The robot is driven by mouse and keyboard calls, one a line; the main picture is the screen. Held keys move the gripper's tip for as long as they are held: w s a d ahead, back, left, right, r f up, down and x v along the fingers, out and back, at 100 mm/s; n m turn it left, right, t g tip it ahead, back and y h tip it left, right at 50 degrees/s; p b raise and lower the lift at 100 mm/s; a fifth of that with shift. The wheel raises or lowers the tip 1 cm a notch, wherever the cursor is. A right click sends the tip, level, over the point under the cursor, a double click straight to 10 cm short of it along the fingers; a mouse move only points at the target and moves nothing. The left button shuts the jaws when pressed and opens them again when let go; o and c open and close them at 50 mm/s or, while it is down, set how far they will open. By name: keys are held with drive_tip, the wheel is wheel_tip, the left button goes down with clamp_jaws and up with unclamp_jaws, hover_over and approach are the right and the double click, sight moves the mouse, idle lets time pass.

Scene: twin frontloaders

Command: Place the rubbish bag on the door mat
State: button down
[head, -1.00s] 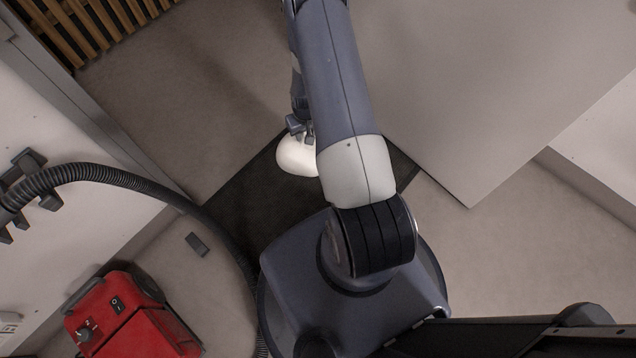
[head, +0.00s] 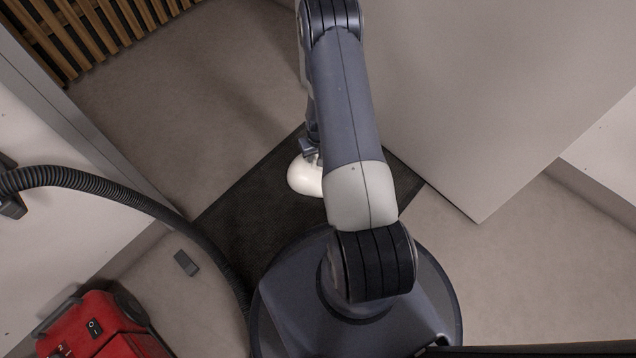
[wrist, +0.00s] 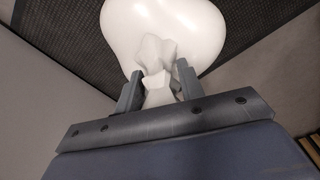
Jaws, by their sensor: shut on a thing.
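The white rubbish bag (head: 304,176) shows in the head view left of my arm, over the dark door mat (head: 255,205). In the wrist view the bag (wrist: 165,28) fills the top middle, with its gathered neck between the two fingers of my gripper (wrist: 158,86). My gripper (head: 311,148) is shut on that neck. The mat (wrist: 68,45) lies behind the bag in the wrist view. I cannot tell whether the bag touches the mat. My arm hides part of the bag and the mat in the head view.
A red vacuum cleaner (head: 98,328) stands at the lower left, its black hose (head: 110,188) curving to the mat's left edge. A small dark block (head: 186,263) lies on the floor. A large grey panel (head: 480,90) is at right. Slatted wood (head: 85,30) is at upper left.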

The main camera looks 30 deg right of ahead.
sight(318, 168)
wheel_tip(318, 168, down, 8)
drive_tip(key=b, duration=0.2)
drive_tip(key=shift+f, duration=0.1)
drive_tip(key=shift+f+b, duration=0.25)
drive_tip(key=shift+b, duration=0.2)
drive_tip(key=c, duration=0.9)
unclamp_jaws()
drive_tip(key=shift+s, duration=0.1)
drive_tip(key=shift+r, duration=0.15)
drive_tip(key=r+p, duration=0.1)
drive_tip(key=r, duration=0.3)
drive_tip(key=s+r+p, duration=0.1)
drive_tip(key=r+p, duration=0.1)
drive_tip(key=r, duration=0.2)
drive_tip(key=r+p, duration=0.1)
drive_tip(key=r, duration=0.3)
drive_tip(key=shift+s+r+p, duration=0.1)
drive_tip(key=shift+s+p, duration=0.05)
drive_tip(key=shift+p, duration=0.2)
